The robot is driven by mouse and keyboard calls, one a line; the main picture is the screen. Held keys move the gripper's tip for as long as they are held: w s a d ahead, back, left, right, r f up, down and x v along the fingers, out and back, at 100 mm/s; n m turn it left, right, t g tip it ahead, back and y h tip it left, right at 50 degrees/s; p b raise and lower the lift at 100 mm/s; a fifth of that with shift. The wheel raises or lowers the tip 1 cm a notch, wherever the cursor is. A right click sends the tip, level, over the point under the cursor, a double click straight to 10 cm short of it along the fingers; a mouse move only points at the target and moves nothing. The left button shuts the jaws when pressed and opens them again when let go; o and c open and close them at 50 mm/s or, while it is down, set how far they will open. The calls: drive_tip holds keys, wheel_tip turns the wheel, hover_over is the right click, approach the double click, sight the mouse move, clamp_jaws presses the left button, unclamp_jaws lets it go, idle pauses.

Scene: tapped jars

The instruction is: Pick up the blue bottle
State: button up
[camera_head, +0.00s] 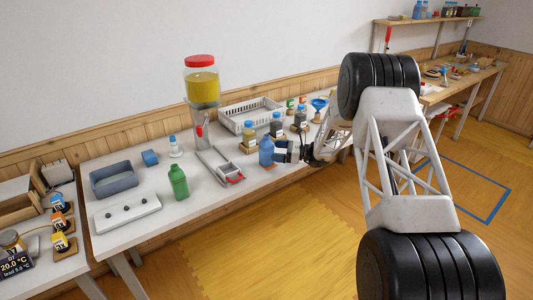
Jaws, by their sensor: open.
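The blue bottle (266,151) stands upright on the white table, near its front edge. My gripper (281,151) is just to the right of the bottle, at about its height. The gripper is small in this view, and its fingers point left toward the bottle. The jaws are open. I cannot tell whether the fingers are beside the bottle or partly around it.
A grey tray with a red handle (220,167) lies left of the bottle. A green bottle (178,183) stands further left. Small jars (249,131) and a white basket (252,114) are behind. A tapped jar (201,80) stands tall at the back.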

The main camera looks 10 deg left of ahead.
sight(266, 149)
drive_tip(key=shift+a+r, duration=0.1)
drive_tip(key=shift+a, duration=2.5)
drive_tip(key=shift+c, duration=0.2)
drive_tip(key=c, duration=1)
